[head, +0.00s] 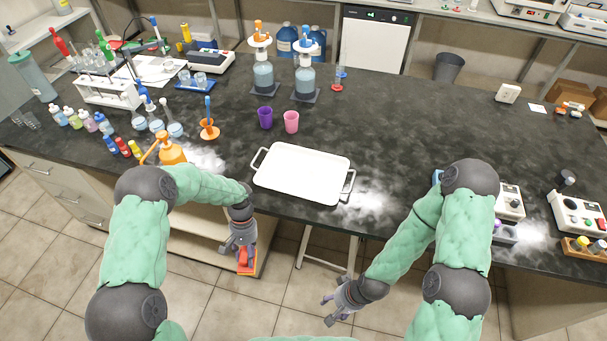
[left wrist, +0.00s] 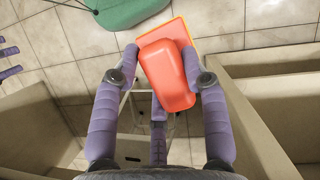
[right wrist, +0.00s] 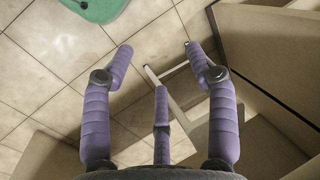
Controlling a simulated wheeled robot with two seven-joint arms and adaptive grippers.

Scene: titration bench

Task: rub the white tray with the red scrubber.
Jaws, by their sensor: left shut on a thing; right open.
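The white tray (head: 302,172), with a handle at each end, lies flat near the front edge of the dark bench. My left gripper (head: 245,258) is shut on the red scrubber (head: 246,266), in front of the bench and below its top, left of the tray and apart from it. In the left wrist view the scrubber (left wrist: 168,75) sits between the fingers, with an orange-yellow layer along its far side. My right gripper (head: 330,308) is open and empty, in front of the bench to the right of the tray. Its spread fingers show in the right wrist view (right wrist: 158,65).
A purple cup (head: 265,117) and a pink cup (head: 291,121) stand behind the tray. An orange bottle (head: 171,152) stands to its left. White smudges (head: 365,200) mark the bench beside the tray. The bench (head: 420,130) is clear to the tray's back right.

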